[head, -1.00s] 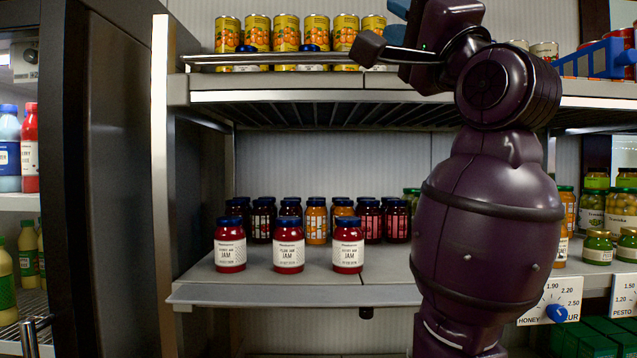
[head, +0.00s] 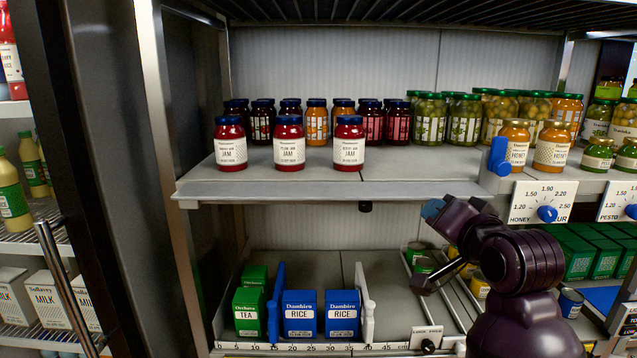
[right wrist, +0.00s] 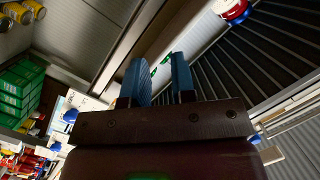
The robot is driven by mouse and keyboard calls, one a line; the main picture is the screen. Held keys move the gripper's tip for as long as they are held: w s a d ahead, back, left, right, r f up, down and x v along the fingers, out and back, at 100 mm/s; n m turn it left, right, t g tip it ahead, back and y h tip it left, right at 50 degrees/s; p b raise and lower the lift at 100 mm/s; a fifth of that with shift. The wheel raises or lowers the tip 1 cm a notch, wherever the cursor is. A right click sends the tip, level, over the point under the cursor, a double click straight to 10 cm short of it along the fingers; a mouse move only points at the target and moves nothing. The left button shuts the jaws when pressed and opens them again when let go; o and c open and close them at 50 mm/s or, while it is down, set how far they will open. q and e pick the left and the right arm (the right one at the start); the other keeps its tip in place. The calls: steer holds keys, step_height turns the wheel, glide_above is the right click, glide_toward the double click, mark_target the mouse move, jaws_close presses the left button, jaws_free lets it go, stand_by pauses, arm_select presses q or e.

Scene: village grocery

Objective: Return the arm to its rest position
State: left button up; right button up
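My right gripper (head: 433,208) is at the lower right of the head view, in front of the shelving, below the front edge of the jam shelf. Its blue fingertips point up and to the left. In the right wrist view the two blue fingers (right wrist: 158,80) stand apart with nothing held between them. My left gripper is in neither view now.
Three red jam jars (head: 289,144) stand in a front row on the middle shelf (head: 270,188). Blue rice boxes (head: 301,313) and a green tea box (head: 249,308) stand on the lower shelf. A dark cabinet frame (head: 100,150) borders the left. Price tags (head: 541,202) hang at right.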

steer(key=s+d+f+n+g+h, duration=0.15)
steer(key=s+f, duration=0.25)
steer(key=f, duration=0.4)
steer(key=s+d+f+g, duration=0.2)
steer(key=s+f+g, duration=0.15)
steer(key=f, duration=0.35)
steer(key=s+d+f+n+g+h, duration=0.1)
steer(key=s+d+f, duration=0.1)
steer(key=s+f, duration=0.45)
steer(key=s+d+f+n+g+h, duration=0.1)
steer(key=s+f+n+g, duration=0.15)
steer(key=s+f, duration=0.6)
steer(key=s+d+f+n+g+h, duration=0.15)
steer(key=s+f+g, duration=0.35)
steer(key=s, duration=0.7)
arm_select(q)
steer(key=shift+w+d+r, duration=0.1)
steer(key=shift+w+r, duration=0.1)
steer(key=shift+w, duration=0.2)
arm_select(e)
steer(key=w+f+t+y, duration=0.1)
steer(key=w+f+t, duration=0.7)
steer(key=f+t, duration=0.1)
steer(key=shift+f+y, duration=0.3)
steer(key=shift+f, duration=0.55)
